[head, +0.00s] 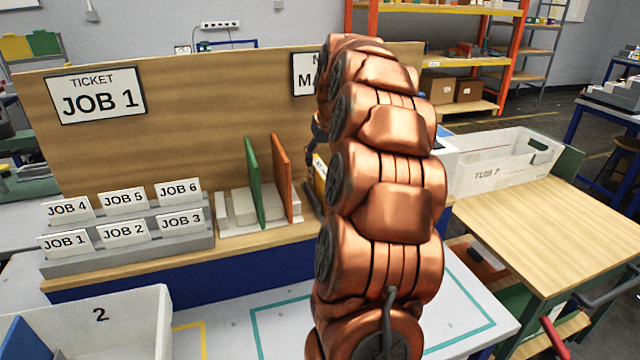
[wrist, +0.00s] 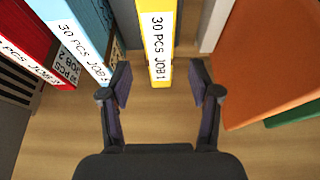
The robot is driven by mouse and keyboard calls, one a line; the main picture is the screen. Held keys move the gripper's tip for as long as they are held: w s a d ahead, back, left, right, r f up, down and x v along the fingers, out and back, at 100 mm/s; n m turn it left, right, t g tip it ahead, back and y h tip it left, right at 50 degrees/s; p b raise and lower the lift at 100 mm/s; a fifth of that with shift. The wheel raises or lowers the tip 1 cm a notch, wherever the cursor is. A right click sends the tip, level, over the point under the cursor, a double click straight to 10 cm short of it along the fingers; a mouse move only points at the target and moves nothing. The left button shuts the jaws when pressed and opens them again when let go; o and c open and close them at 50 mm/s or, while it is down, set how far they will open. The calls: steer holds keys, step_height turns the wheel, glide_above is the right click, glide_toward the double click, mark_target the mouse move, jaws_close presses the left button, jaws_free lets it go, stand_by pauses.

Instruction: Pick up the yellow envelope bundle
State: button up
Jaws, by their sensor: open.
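The yellow envelope bundle (wrist: 158,72) stands upright in the wrist view, with a white label reading "30 PCS JOB 1". My gripper (wrist: 160,82) is open, with one dark finger on each side of the bundle's near end. Gaps show between the fingers and the bundle. In the head view only a yellow sliver of the bundle (head: 320,175) shows beside my copper-coloured arm, which hides most of it and most of my gripper.
A blue bundle (wrist: 85,38) and a red bundle (wrist: 30,35) stand left of the yellow one. An orange panel (wrist: 265,60) stands to the right; it also shows in the head view beside a green divider (head: 254,182). Bare wooden shelf lies in front.

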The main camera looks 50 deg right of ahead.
mark_target(322, 168)
steer(key=p+x, duration=0.1)
steer(key=x, duration=0.3)
steer(key=shift+f+p, duration=0.25)
steer(key=shift+p, duration=0.05)
steer(key=shift+f, duration=0.15)
steer(key=shift+f+b, duration=0.25)
steer(key=shift+b, duration=0.15)
stand_by(0.4)
jaws_close()
stand_by(0.4)
